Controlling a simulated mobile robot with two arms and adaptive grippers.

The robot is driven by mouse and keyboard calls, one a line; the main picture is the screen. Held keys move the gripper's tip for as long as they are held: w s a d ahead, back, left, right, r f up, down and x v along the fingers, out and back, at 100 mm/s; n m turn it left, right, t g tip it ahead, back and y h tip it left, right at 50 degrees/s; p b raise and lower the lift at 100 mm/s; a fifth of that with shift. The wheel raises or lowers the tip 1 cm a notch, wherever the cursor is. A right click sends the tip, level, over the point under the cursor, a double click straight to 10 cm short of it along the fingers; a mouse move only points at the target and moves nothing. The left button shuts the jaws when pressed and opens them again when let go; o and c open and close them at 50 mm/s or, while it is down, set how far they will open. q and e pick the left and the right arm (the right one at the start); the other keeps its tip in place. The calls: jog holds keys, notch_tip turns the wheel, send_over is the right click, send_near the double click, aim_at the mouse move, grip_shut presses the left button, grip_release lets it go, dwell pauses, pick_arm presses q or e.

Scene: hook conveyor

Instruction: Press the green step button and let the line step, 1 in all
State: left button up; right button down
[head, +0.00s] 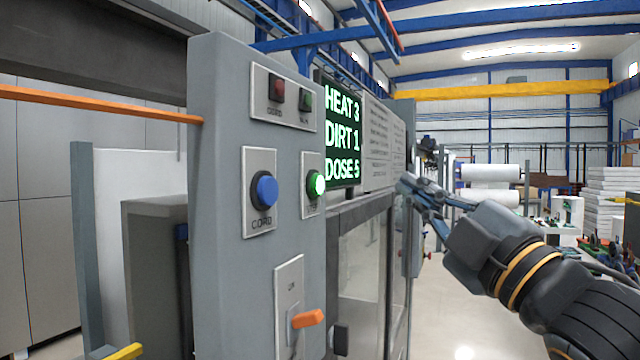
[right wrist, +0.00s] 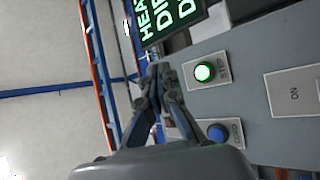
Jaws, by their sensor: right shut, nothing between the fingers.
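The green step button (head: 316,184) glows on a pale plate on the grey control panel (head: 225,200) in the head view. It also shows lit in the right wrist view (right wrist: 205,72), with the word STEP beside it. My right gripper (head: 404,182) is shut and empty, to the right of the panel in the head view. In the right wrist view its fingertips (right wrist: 160,70) point toward the panel's edge, to the left of the green button and apart from it in the picture. My left gripper is not in view.
A blue button (head: 264,191) labelled CORD sits left of the green one. An orange-handled switch (head: 308,318) is below. Small red and green lamps sit above. A display (head: 341,135) reads HEAT 3, DIRT 1, DOSE 5. An orange bar (head: 100,104) extends left from the panel.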

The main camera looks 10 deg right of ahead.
aim_at(318, 185)
jog(key=w+a, duration=0.5)
jog(key=a, duration=0.2)
jog(key=shift+a+p, duration=0.2)
jog(key=shift+p, duration=0.1)
jog(key=shift+w+a, duration=0.1)
dwell(1.3)
jog(key=shift+w+a, duration=0.15)
jog(key=shift+a, duration=0.1)
